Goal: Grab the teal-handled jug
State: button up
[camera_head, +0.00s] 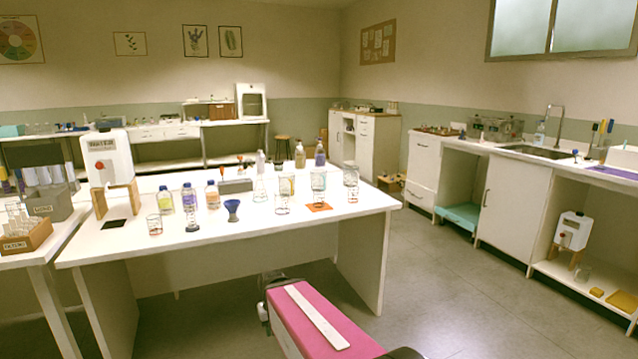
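I cannot make out a jug with a teal handle in the head view. Several clear glass vessels stand on the white central table (255,240). Among them are a small beaker (154,225) at the front left, a glass vessel (319,187) over an orange mat (320,207), and another glass vessel (351,178) near the right end. They are too small to tell whether any has a handle. My gripper is not in view.
Bottles with purple (189,197) and orange (212,195) contents and a blue funnel-shaped item (232,209) stand on the central table. A white dispenser (109,157) stands at its left. Counters line the back and right walls. The floor (450,290) at right is clear.

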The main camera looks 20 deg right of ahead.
aim_at(318, 177)
jog(key=i+j+z, duration=0.15)
jog(key=i, duration=0.3)
jog(key=i+j+z, duration=0.15)
jog(key=i, duration=0.25)
